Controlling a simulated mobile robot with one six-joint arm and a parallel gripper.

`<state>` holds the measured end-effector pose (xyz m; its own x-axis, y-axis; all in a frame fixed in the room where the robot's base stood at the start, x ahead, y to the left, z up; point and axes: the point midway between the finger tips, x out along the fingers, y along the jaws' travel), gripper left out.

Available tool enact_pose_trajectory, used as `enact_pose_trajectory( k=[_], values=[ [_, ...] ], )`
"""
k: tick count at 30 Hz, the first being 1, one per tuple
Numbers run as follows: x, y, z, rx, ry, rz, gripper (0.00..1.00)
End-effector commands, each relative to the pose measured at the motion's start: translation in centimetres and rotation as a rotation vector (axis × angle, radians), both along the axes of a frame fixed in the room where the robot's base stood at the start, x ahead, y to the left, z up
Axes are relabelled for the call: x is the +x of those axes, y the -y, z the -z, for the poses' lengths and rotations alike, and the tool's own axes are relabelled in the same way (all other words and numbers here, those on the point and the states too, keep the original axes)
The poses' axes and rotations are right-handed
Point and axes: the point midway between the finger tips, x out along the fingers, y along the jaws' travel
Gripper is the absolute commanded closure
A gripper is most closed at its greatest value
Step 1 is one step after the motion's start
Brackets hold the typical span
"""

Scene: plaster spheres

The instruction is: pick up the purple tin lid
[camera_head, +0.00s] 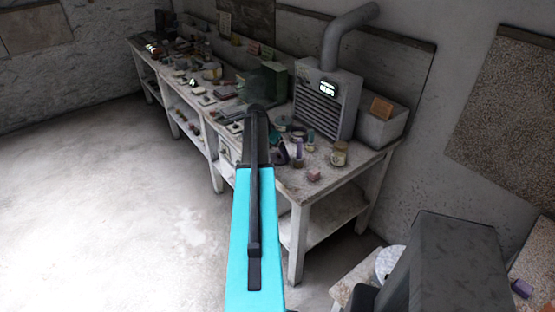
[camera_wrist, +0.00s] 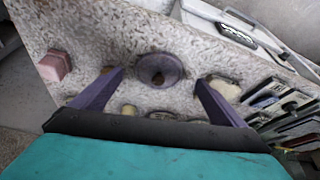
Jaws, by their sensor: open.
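The purple tin lid (camera_wrist: 160,68) is round, with a dark brown spot at its middle. It lies on the speckled, worn bench top in the wrist view, just beyond and between my fingertips. My gripper (camera_wrist: 159,80) is open, with one dark purple finger on each side of the lid's near edge and nothing held. I cannot tell how high the fingers are above the bench. In the head view my arm covers part of the bench, and I cannot pick out the lid for certain.
A pink block (camera_wrist: 55,65) lies left of the lid, and a pale object (camera_wrist: 222,88) is close by the right finger. In the head view a jar (camera_head: 339,154) stands near the bench's right end, before a grey vented box (camera_head: 327,105). The bench beyond is cluttered.

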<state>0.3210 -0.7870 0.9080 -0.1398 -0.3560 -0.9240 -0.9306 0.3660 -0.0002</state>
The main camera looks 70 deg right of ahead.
Motion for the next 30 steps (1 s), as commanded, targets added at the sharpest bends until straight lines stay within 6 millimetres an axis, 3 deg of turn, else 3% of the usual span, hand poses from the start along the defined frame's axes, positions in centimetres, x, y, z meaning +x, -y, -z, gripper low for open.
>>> enact_pose_trajectory(
  k=[12, 30],
  values=[
    [-0.5, 1.3, 2.9, 0.0, 0.0, 0.0, 0.06],
    [-0.5, 1.3, 3.0, 0.0, 0.0, 0.0, 0.07]
  ],
)
